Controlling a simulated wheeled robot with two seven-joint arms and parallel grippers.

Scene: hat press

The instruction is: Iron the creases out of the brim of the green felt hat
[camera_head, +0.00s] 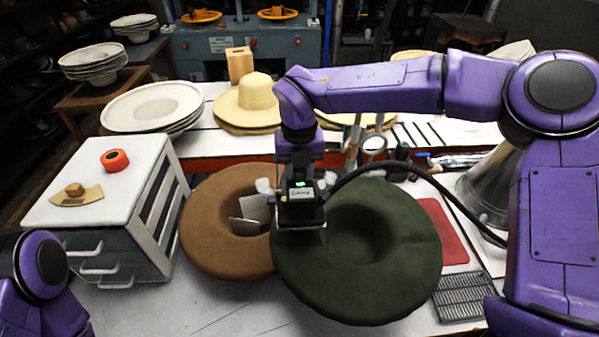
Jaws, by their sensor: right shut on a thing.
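The green felt hat (390,240) lies on the white table with its wide brim spread and a round hollow in the middle. I cannot make out creases in its brim. My right gripper (300,207) is over the left part of that brim, pointing down. It is shut on a dark tool, which looks like the iron (299,219), mostly hidden by the gripper. A black cord runs from there to the right. I cannot tell whether the tool touches the felt. My left arm shows at the lower left, but its gripper is out of view.
A brown hat (215,245) with pale grey flat pieces lies left, partly behind the green one. A white drawer unit (110,190) stands further left. A red mat (440,232), a dark metal grate (462,297) and a metal cone (488,190) are right. Straw hats (250,103) stand behind.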

